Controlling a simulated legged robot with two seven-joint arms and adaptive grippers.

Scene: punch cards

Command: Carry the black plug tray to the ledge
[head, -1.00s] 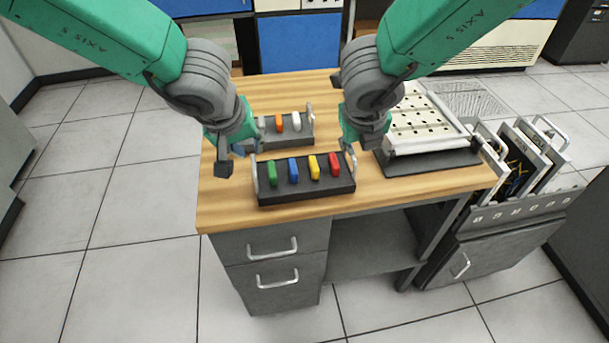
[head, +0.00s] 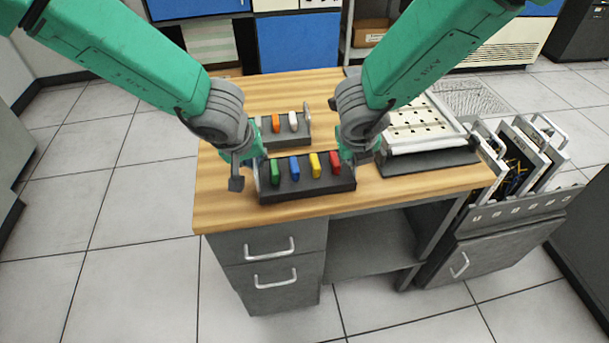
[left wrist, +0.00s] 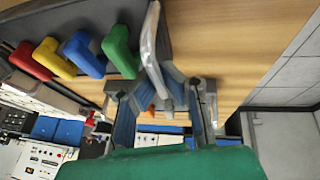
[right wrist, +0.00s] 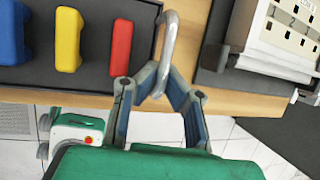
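The black plug tray (head: 305,190) lies at the front edge of the wooden desk, with green, blue, yellow and red plugs in a row and a silver handle at each end. My left gripper (head: 246,172) is at its left end; in the left wrist view its open fingers (left wrist: 165,95) stand either side of the left handle (left wrist: 150,50). My right gripper (head: 355,153) is at the right end; in the right wrist view its open fingers (right wrist: 160,92) stand either side of the right handle (right wrist: 170,40). I cannot make out which surface is the ledge.
A second dark tray (head: 290,143) with orange and white plugs sits just behind. A white perforated device (head: 425,125) on a dark base stands to the right on the desk (head: 225,210). A rack of panels (head: 525,160) stands beyond the desk's right edge. The desk's left front is bare.

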